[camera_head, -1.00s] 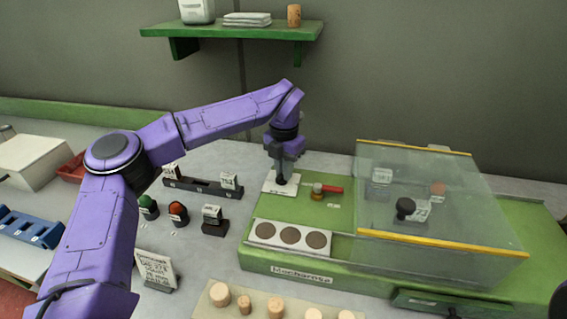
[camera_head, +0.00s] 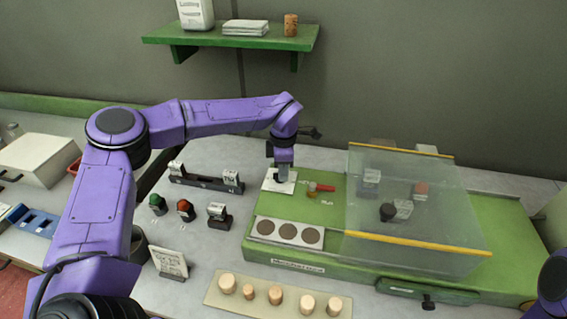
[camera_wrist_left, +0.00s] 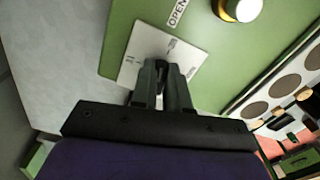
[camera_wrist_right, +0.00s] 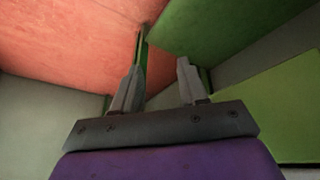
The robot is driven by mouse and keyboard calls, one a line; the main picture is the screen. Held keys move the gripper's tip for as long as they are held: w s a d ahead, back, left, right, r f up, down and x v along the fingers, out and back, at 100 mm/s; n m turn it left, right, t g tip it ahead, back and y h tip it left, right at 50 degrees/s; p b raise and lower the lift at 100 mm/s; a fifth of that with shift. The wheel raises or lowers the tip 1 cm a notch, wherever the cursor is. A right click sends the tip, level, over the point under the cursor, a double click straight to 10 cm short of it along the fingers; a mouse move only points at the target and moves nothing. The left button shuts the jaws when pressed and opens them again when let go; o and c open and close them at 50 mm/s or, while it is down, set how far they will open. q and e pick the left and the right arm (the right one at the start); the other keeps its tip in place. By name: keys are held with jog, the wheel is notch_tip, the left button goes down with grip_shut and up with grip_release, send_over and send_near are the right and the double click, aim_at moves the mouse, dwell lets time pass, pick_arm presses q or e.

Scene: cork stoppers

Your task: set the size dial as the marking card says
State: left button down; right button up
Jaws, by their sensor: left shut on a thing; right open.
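The size dial's white plate (camera_head: 270,184) lies on the back left corner of the green machine. My left gripper (camera_head: 283,179) points down over it, shut on the dial's dark knob. In the left wrist view the fingers (camera_wrist_left: 164,82) close around the knob and hide most of it. The plate (camera_wrist_left: 142,43) shows marks, too small to read. The marking card (camera_head: 170,263) stands tilted at the front left, its handwriting not legible. My right gripper (camera_wrist_right: 161,65) is open and empty in its wrist view; its fingers are outside the head view.
A red-handled valve (camera_head: 318,188) sits close right of the dial. A clear guard (camera_head: 410,205) with a yellow edge covers the machine's right. Green and red buttons (camera_head: 185,209) and a stamp stand left.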

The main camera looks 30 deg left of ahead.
pick_arm(q)
jog(key=shift+r+m+p, duration=0.25)
jog(key=shift+m+p, duration=0.55)
jog(key=shift+m, duration=0.5)
jog(key=c, duration=1.4)
grip_release()
jog(key=shift+o, duration=1.4)
jog(key=shift+s+f, duration=0.1)
jog(key=shift+r, duration=0.3)
notch_tip(320, 180, up, 10)
jog(key=b, duration=0.2)
jog(key=shift+f, duration=0.1)
